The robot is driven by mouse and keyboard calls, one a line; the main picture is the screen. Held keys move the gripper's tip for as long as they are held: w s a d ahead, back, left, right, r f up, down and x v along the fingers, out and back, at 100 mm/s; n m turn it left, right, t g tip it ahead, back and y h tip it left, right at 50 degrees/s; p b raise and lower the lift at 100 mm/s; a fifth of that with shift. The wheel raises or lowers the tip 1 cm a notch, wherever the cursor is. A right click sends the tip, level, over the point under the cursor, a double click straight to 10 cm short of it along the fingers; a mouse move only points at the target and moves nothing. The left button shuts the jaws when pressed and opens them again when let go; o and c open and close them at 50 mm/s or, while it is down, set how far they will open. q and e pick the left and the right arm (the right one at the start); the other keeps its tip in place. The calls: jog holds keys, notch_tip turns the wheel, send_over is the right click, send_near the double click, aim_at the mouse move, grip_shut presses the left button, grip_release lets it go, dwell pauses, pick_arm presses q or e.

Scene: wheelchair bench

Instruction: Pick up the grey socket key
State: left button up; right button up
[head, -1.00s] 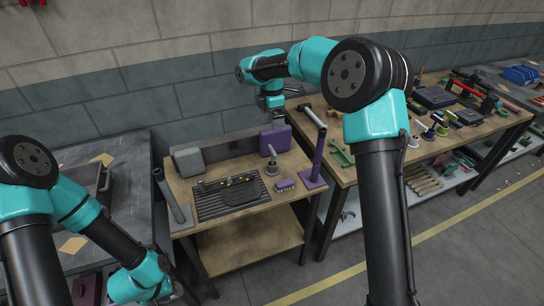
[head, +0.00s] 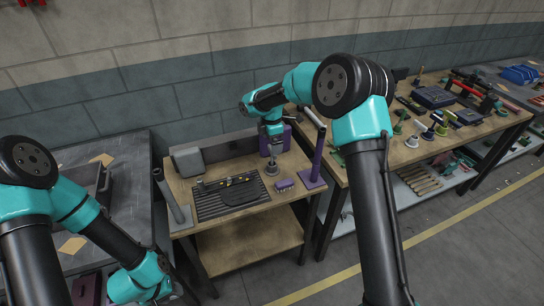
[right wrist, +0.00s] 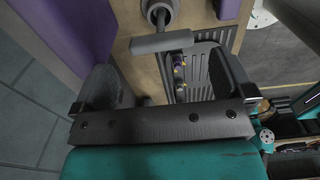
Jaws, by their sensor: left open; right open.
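The grey socket key (right wrist: 162,42) shows in the right wrist view as a grey crossbar handle with its round base (right wrist: 158,12) behind it. In the head view its round base (head: 272,170) stands on the small wooden bench, its top partly hidden by my right gripper. My right gripper (head: 273,150) hangs above the key, open and empty. In the right wrist view its two dark fingers (right wrist: 168,84) are spread wide, with the crossbar ahead of the gap, not between them. My left gripper (head: 172,290) is open, low at the bottom left, away from the key.
A purple post (head: 317,160) stands right of the key, and a grey post (head: 171,200) at the bench's left. A purple box (head: 287,138) and grey box (head: 187,161) stand behind.

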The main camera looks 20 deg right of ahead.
aim_at(272, 160)
jog(key=shift+f, duration=0.1)
notch_tip(272, 160, down, 5)
jog(key=shift+d, duration=0.1)
dwell(0.6)
jog(key=c, duration=1)
